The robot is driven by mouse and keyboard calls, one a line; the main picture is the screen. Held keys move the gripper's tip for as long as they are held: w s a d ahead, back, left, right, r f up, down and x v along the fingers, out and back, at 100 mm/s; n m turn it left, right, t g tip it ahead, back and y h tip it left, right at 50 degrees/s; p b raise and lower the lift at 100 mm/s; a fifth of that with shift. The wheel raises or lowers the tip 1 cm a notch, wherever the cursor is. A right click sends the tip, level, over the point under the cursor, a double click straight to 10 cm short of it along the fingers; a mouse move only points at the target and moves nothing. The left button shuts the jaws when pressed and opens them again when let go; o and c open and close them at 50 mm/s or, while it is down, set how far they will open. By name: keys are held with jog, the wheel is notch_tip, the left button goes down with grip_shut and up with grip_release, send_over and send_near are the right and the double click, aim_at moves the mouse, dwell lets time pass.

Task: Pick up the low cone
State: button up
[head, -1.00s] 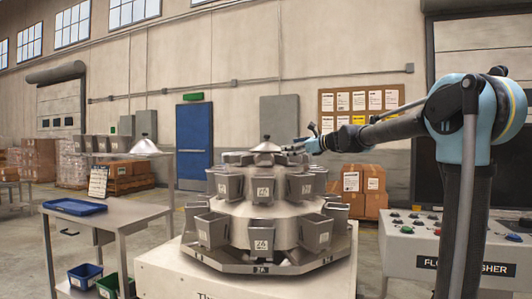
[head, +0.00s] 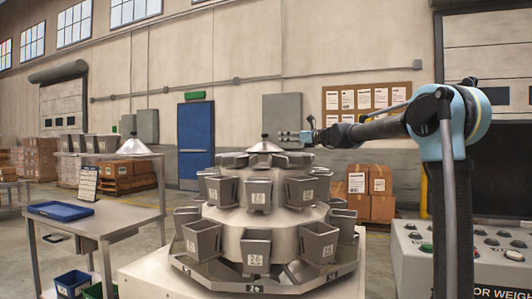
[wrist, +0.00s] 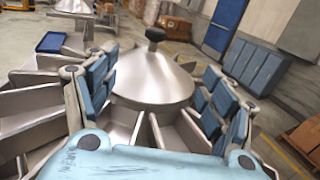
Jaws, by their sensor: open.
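The low cone (head: 265,147) is a shallow grey metal cone with a black knob, on the top of the round multihead weigher (head: 222,227). It also shows large in the wrist view (wrist: 150,82), with its knob upright. My gripper (head: 284,136) is open and empty at the knob's right in the head view, about at its height. In the wrist view its blue fingers stand on either side of the cone, with the cone between and beyond them. I cannot tell whether they touch it.
Grey buckets, several numbered, ring the weigher in tiers below the cone. A second, steeper-looking metal cone (head: 134,147) stands at the left. A steel table (head: 110,219) with a blue tray (head: 61,211) is at the left. A button console (head: 480,248) is at the right.

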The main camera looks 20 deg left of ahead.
send_near(265, 138)
jog(key=x, duration=0.5)
jog(key=shift+w+d+r, duration=0.1)
jog(key=shift+w+d, duration=0.1)
jog(key=shift+w, duration=0.1)
jog(key=shift+x, duration=2.95)
jog(key=shift+s, duration=0.25)
grip_shut()
